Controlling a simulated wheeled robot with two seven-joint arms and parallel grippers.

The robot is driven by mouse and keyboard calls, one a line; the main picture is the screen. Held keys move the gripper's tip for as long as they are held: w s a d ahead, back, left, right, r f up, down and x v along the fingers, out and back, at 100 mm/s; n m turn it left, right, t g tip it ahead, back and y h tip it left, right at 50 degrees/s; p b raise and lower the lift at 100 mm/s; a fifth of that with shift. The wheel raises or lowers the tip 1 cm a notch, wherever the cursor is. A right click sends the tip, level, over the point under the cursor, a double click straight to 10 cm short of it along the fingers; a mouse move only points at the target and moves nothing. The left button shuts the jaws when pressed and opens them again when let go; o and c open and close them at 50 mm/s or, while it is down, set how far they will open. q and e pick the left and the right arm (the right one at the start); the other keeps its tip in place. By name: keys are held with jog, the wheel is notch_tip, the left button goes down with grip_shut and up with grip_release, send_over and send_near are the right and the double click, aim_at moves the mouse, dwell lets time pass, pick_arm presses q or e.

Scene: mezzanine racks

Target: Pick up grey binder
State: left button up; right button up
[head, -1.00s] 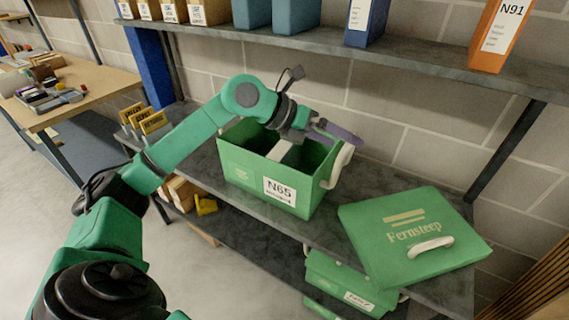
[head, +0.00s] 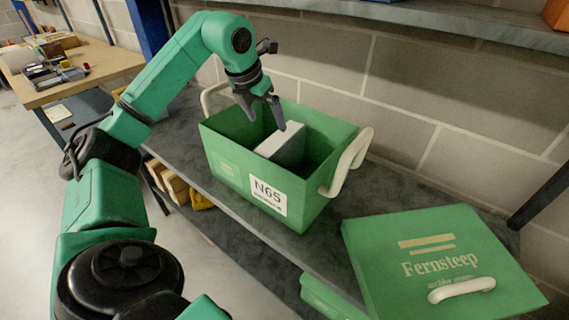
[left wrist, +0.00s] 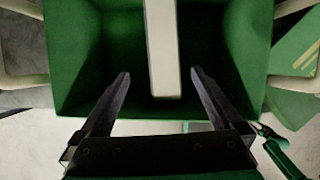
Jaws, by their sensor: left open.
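In the left wrist view the binder (left wrist: 162,48) is a pale upright strip in the box's middle. My left gripper (head: 267,123) is above the box, pointing down, open and empty. In the left wrist view its fingers (left wrist: 160,74) are apart, one on each side of the binder's line, not visibly touching it.
The green Fernsteep lid (head: 435,262) with a white handle lies on the shelf (head: 330,215) right of the box. White handles stick out from the box (head: 347,163). An upper shelf (head: 400,14) runs above at the back. A cluttered table (head: 85,80) stands at the left.

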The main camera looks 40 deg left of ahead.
aim_at(280, 160)
pick_arm(q)
jog(key=x, duration=0.4)
jog(key=p+x, duration=0.1)
jog(key=x, duration=0.3)
jog(key=p+x, duration=0.1)
jog(key=x, duration=0.4)
jog(key=shift+d, duration=0.3)
jog(key=shift+f, duration=0.35)
jog(key=shift+r, duration=0.1)
grip_shut()
